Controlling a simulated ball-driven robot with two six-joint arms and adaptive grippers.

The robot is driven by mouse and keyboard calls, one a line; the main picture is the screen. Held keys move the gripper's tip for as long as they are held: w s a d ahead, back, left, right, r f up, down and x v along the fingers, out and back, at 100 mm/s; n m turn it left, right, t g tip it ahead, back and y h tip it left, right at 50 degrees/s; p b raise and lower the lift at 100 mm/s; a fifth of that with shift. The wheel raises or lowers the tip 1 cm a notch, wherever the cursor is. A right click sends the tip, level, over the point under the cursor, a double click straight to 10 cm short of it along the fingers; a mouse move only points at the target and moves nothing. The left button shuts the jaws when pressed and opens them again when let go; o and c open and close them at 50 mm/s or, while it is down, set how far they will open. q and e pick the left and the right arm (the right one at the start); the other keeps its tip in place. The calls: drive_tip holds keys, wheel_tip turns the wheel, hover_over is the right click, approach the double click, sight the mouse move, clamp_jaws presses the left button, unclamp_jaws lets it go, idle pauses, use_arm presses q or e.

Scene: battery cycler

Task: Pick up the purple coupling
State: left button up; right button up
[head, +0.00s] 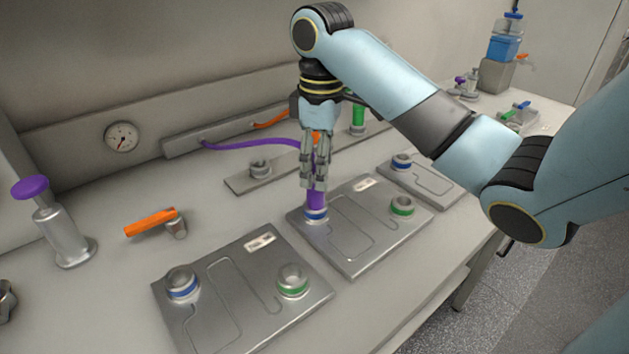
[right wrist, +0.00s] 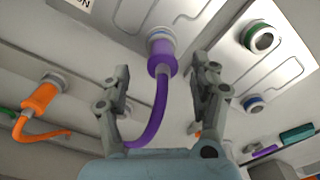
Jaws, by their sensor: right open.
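The purple coupling (head: 316,200) stands upright on the blue-ringed port (head: 315,215) of the middle metal plate (head: 355,262). A purple hose (head: 250,143) runs from the wall strip toward it. My right gripper (head: 314,186) points down just above the coupling and hides its upper part. In the right wrist view the coupling (right wrist: 161,58) lies ahead, between the lines of the two open fingers (right wrist: 162,78), with nothing gripped. Its hose bends back past the left finger. My left gripper is not in view.
A second plate (head: 235,318) with blue and green ports lies in front, another (head: 430,190) behind. An orange coupling (right wrist: 38,98) and a green coupling (head: 358,116) are nearby.

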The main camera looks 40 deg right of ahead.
sight(316, 192)
drive_tip(key=shift+w+f, duration=0.1)
drive_tip(key=shift+f, duration=0.65)
drive_tip(key=shift+f+b, duration=0.1)
drive_tip(key=shift+b, duration=0.25)
drive_tip(key=f+b, duration=0.1)
drive_tip(key=f, duration=0.1)
drive_tip(key=f+b, duration=0.1)
drive_tip(key=f, duration=0.1)
drive_tip(key=shift+w+a+b, duration=0.15)
drive_tip(key=shift+a+b, duration=0.15)
drive_tip(key=shift+b, duration=0.05)
drive_tip(key=shift+f, duration=0.35)
drive_tip(key=shift+c, duration=0.7)
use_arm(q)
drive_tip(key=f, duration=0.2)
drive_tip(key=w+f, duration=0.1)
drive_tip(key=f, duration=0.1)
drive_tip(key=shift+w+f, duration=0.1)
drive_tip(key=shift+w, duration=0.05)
use_arm(e)
clamp_jaws()
